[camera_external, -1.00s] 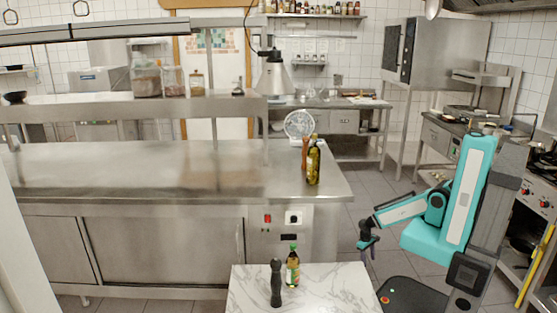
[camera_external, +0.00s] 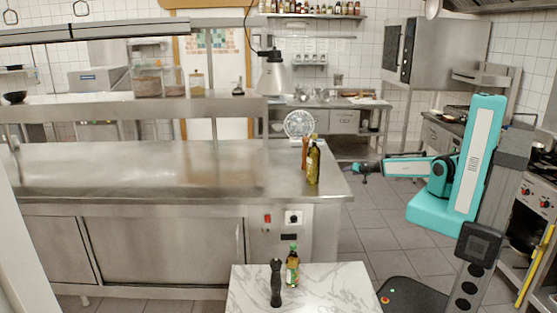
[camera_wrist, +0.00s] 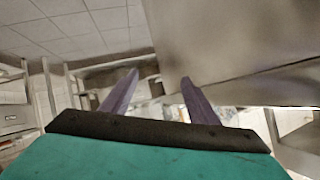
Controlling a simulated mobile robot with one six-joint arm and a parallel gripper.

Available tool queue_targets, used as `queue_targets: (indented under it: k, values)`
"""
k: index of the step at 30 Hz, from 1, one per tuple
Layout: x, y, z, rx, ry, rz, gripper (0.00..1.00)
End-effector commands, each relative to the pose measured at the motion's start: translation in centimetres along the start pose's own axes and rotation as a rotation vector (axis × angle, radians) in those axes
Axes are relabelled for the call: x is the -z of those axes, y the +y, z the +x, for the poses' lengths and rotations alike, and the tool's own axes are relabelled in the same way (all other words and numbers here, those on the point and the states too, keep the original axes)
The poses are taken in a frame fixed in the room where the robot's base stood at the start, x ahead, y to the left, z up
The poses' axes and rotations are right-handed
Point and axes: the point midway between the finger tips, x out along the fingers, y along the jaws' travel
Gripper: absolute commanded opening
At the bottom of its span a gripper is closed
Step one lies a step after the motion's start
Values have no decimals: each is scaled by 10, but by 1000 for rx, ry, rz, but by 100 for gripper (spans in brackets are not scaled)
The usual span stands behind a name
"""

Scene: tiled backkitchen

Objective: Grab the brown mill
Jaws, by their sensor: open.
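The brown mill (camera_external: 304,155) stands upright on the steel counter (camera_external: 200,180) near its right end, partly hidden by a dark oil bottle (camera_external: 313,163) beside it. My gripper (camera_external: 357,170) is in the air just past the counter's right edge, to the right of the mill and bottle and apart from them. In the wrist view my gripper (camera_wrist: 160,76) shows two purple fingers, apart with nothing between them. The mill cannot be made out in the wrist view. A second mill, nearly black (camera_external: 276,283), stands on the marble table.
A small sauce bottle (camera_external: 292,266) stands by the black mill on the marble table (camera_external: 335,285). A round-faced scale (camera_external: 299,124) stands behind the brown mill. In the wrist view a steel surface (camera_wrist: 225,40) fills the upper right. Tiled floor (camera_external: 385,225) lies open below my arm.

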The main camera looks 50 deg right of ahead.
Motion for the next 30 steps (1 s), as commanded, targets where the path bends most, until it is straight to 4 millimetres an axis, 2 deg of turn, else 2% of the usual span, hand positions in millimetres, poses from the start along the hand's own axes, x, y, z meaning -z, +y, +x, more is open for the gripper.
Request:
queue_targets:
  k: [1, 6, 13, 15, 20, 25, 30]
  values:
    - [20, -8, -5, 21, 25, 12, 55]
    - [60, -29, -14, 92, 91, 38, 55]
    - [93, -69, -29, 200, 151, 27, 55]
    - [95, -87, -34, 240, 164, 3, 55]
    - [89, -118, -42, 300, 180, -53, 55]
    - [74, -153, -52, 359, 195, -129, 55]
    - [52, -198, -68, 429, 225, -231, 55]
